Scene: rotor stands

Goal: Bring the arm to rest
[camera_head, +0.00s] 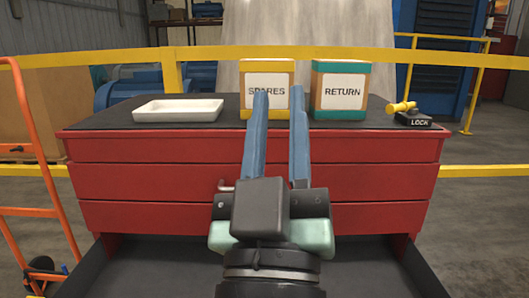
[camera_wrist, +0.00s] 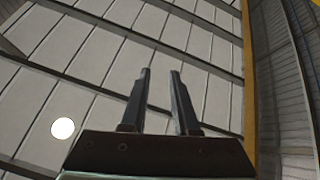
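My gripper (camera_head: 279,105) is raised in the middle of the head view, in front of the red drawer cabinet. Its two long blue fingers stand apart with nothing between them. In the wrist view my gripper (camera_wrist: 159,78) also shows its two fingers apart and empty, against a ceiling of pale panels. The fingers cover part of the SPARES box and of the cabinet front.
The red cabinet (camera_head: 120,183) has a dark top. On it are a white tray (camera_head: 178,110), a SPARES box (camera_head: 267,70), a RETURN box (camera_head: 340,90) and a LOCK block (camera_head: 412,119) with a yellow handle. An orange hand truck (camera_head: 40,140) stands left. Yellow railings (camera_head: 420,56) run behind.

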